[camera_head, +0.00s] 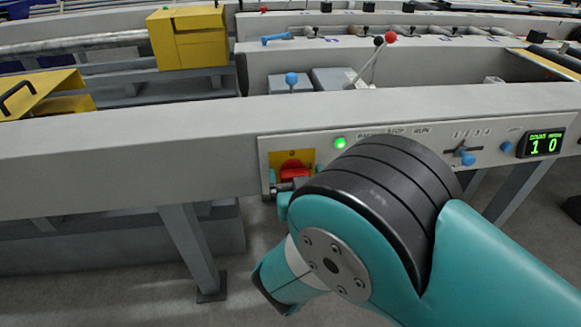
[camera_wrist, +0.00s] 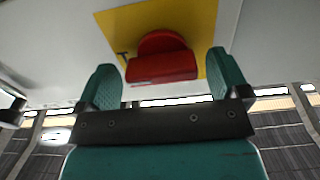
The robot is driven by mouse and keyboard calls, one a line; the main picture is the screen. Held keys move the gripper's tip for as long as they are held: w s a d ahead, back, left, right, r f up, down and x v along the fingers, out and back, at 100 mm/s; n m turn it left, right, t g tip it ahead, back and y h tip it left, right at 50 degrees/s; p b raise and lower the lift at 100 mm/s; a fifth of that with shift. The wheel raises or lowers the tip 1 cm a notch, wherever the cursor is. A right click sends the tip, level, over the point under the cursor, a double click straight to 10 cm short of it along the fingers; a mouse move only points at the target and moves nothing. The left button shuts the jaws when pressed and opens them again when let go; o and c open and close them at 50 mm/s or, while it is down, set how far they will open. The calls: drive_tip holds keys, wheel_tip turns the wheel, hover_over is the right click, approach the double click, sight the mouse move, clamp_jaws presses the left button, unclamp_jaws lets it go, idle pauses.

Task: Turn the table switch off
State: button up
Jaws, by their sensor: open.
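The table switch is a red rotary knob (camera_head: 294,170) on a yellow plate (camera_head: 290,156), set in the panel on the table's front rail. In the wrist view the red knob (camera_wrist: 162,66) shows large against the yellow plate (camera_wrist: 190,20), between my teal fingers. My gripper (camera_wrist: 160,62) is open, with one finger on each side of the knob and visible gaps to both. In the head view my gripper (camera_head: 292,180) is at the knob, mostly hidden behind my arm. A green lamp (camera_head: 340,143) on the panel is lit.
The light panel (camera_head: 480,133) also carries blue knobs (camera_head: 466,158) and a green display (camera_head: 544,143) reading 10. A table leg (camera_head: 190,245) is left of my arm.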

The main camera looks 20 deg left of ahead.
drive_tip(key=shift+a, duration=0.1)
drive_tip(key=c, duration=0.9)
drive_tip(key=shift+c, duration=0.2)
drive_tip(key=shift+n, duration=0.4)
drive_tip(key=n+b, duration=0.1)
drive_tip(key=n, duration=0.2)
drive_tip(key=shift+s+n, duration=0.1)
drive_tip(key=shift+n, duration=0.2)
drive_tip(key=n, duration=0.4)
drive_tip(key=shift+a+b, duration=0.15)
drive_tip(key=shift+b, duration=0.25)
drive_tip(key=n, duration=0.5)
drive_tip(key=shift+s, duration=0.1)
drive_tip(key=shift+a+f+n+p, duration=0.1)
drive_tip(key=shift+n+p, duration=0.6)
drive_tip(key=shift+n, duration=1.6)
